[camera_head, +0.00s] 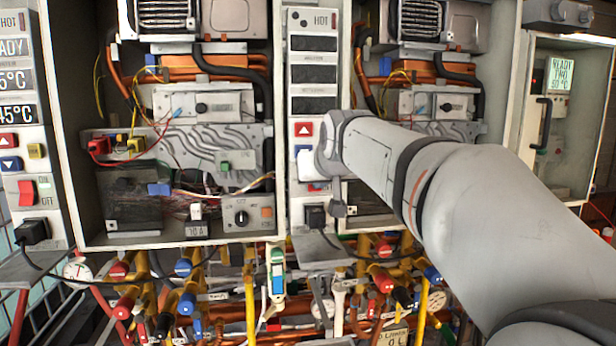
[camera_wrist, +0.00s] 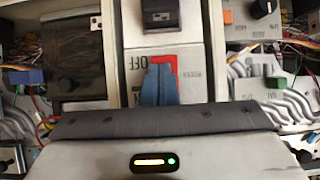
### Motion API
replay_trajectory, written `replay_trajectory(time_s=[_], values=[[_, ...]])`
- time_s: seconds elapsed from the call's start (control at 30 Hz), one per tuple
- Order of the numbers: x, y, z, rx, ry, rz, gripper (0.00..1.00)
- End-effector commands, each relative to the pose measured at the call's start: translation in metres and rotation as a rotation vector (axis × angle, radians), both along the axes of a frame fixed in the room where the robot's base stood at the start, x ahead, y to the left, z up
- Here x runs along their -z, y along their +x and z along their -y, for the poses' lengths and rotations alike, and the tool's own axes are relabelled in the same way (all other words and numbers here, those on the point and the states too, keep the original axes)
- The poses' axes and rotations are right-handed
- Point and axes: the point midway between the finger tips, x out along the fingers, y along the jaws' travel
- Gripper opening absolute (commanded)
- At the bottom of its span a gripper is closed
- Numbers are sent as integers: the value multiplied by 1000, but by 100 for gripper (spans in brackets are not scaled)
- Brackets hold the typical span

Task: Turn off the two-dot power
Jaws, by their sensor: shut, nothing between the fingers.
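The power switch (camera_wrist: 168,62) is a red rocker on the white middle control panel (camera_wrist: 190,84). It shows upside down in the wrist view, beside the word OFF. My gripper (camera_wrist: 158,70) is shut and empty, its blue-grey fingertips right at the red rocker and covering part of it. I cannot tell whether they touch it. The three displays (camera_head: 314,74) of that panel are dark.
A left panel (camera_head: 27,150) has lit displays and its own red switch (camera_head: 27,192). Open heater cabinets with wiring flank the middle panel. A black plug (camera_head: 315,216) sits below the hidden switch. Pipes and coloured valves (camera_head: 187,303) crowd the space below.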

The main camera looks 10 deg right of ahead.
Motion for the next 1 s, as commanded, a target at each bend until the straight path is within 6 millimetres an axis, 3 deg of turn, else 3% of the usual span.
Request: replay_trajectory(time_s=[0.2,0.6,1.0], values=[[3,4,0,0,0,-2,0],[-18,3,0,0,0,9,0],[-21,1,0,-1,1,12,0]])
